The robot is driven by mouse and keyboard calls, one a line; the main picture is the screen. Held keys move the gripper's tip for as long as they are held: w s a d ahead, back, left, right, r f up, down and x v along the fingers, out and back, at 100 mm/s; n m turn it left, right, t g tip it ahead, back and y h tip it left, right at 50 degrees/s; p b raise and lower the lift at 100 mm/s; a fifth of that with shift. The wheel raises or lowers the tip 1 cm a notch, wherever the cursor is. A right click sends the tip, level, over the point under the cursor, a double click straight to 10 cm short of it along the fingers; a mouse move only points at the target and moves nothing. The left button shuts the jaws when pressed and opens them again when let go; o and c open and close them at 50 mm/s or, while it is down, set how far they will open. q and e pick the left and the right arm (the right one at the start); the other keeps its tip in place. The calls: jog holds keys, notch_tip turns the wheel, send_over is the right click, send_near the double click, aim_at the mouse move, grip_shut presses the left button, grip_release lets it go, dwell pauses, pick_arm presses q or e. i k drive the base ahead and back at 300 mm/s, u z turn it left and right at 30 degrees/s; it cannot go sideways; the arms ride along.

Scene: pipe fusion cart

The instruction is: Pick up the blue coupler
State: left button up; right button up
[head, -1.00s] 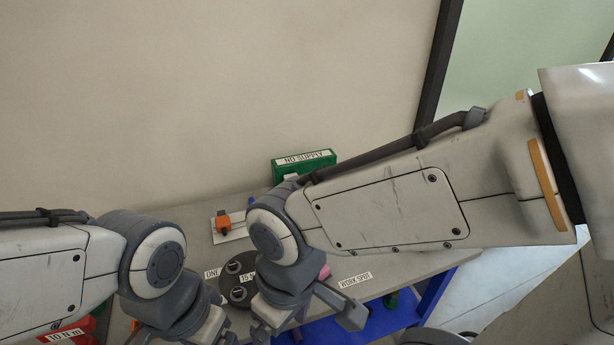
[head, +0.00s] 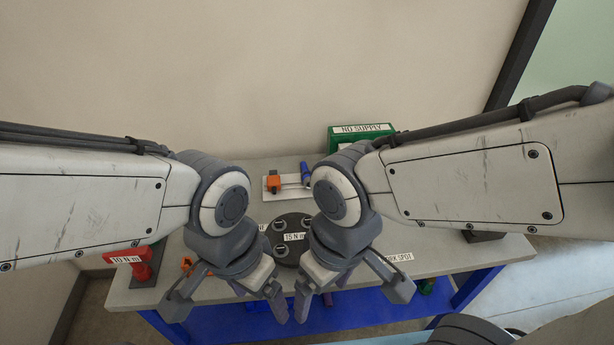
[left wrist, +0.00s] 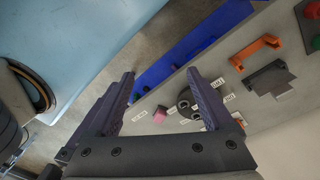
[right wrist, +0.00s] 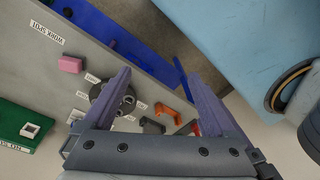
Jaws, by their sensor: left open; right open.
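A small blue cylindrical piece (head: 305,172) stands at the back of the grey table, beside an orange clamp (head: 273,183) on a white plate; I cannot tell for sure that it is the blue coupler. No blue coupler can be made out in the wrist views. My left gripper (head: 228,298) is open and empty over the table's front edge; its fingers also show in the left wrist view (left wrist: 165,92). My right gripper (head: 350,298) is open and empty close to its right, with its fingers spread in the right wrist view (right wrist: 155,78). Both are apart from the blue piece.
A dark round holder (head: 290,250) labelled 15 N m sits mid-table, partly behind my right arm. A green NO SUPPLY box (head: 375,133) is at the back. A red 10 N m item (head: 140,265) is at the left. A pink block (right wrist: 70,64) lies near the WORK SPOT label. A blue shelf (head: 240,322) is below.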

aim_at(306, 175)
jog(key=u, duration=0.3)
jog(key=i, duration=0.9)
jog(key=z, duration=0.2)
